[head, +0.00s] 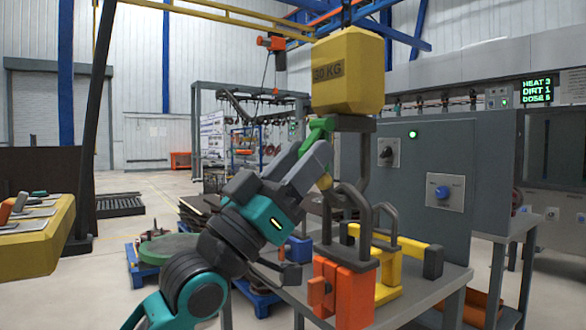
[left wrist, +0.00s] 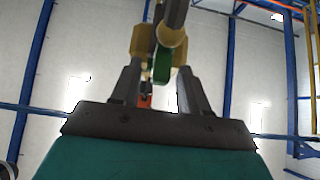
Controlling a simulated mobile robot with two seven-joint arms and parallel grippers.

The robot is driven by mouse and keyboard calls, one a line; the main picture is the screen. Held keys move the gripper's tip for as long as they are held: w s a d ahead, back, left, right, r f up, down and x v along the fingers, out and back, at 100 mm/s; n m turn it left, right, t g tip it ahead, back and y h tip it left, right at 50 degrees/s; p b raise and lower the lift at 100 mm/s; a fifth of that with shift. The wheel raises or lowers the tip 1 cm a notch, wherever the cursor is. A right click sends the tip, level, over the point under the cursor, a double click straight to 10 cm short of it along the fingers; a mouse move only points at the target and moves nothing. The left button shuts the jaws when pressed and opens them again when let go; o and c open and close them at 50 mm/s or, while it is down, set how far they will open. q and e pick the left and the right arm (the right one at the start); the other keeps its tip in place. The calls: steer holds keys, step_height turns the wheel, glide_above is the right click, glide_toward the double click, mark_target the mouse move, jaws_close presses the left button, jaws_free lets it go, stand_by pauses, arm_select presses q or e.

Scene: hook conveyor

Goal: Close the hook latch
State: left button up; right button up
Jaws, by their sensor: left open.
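A large yellow 30 KG block (head: 345,72) hangs above the grey bench. Just below it is a green piece (head: 318,130), which looks like the hook latch; I cannot tell how far it is open. My left gripper (head: 316,165) is raised beside and under it, with its grey fingers apart. In the left wrist view, the green piece (left wrist: 162,65) shows between the open fingers, with tan rounded parts (left wrist: 172,38) around it. I cannot tell whether a finger touches it. The rest of the hook is partly hidden by the gripper. My right gripper is not in view.
Orange (head: 343,292) and yellow (head: 388,268) padlock-like blocks with grey shackles stand on the bench below my gripper. A grey control panel (head: 450,150) with knobs stands close on the right. A yellow tray (head: 40,235) is at the left; open floor lies behind it.

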arm_select(q)
steer(key=v, duration=1.3)
